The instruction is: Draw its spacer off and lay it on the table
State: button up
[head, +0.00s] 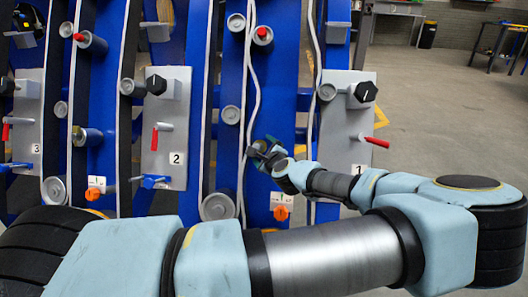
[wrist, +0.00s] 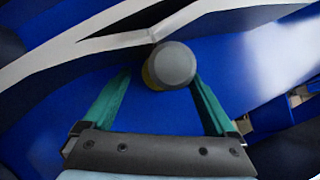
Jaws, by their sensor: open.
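A short cylinder with a grey round end and a yellowish side (wrist: 172,64) stands out from the blue chassis in the wrist view; I take it to be the spacer. My gripper (wrist: 162,82) is open, with its green fingers on either side of the cylinder, tips close to its sides. I cannot tell whether they touch it. In the head view my gripper (head: 262,148) is at a blue chassis beam (head: 280,90) left of panel 1, and it hides the cylinder there. A dark table (head: 505,27) stands far back at the right.
Panel 1 (head: 345,130), with a black knob and red lever, is right of my gripper. Panel 2 (head: 172,115) is to the left. A grey cable (head: 252,85) hangs beside the gripper. Orange knobs (head: 281,213) sit below. The floor at right is open.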

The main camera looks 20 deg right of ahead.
grip_shut()
dwell(0.7)
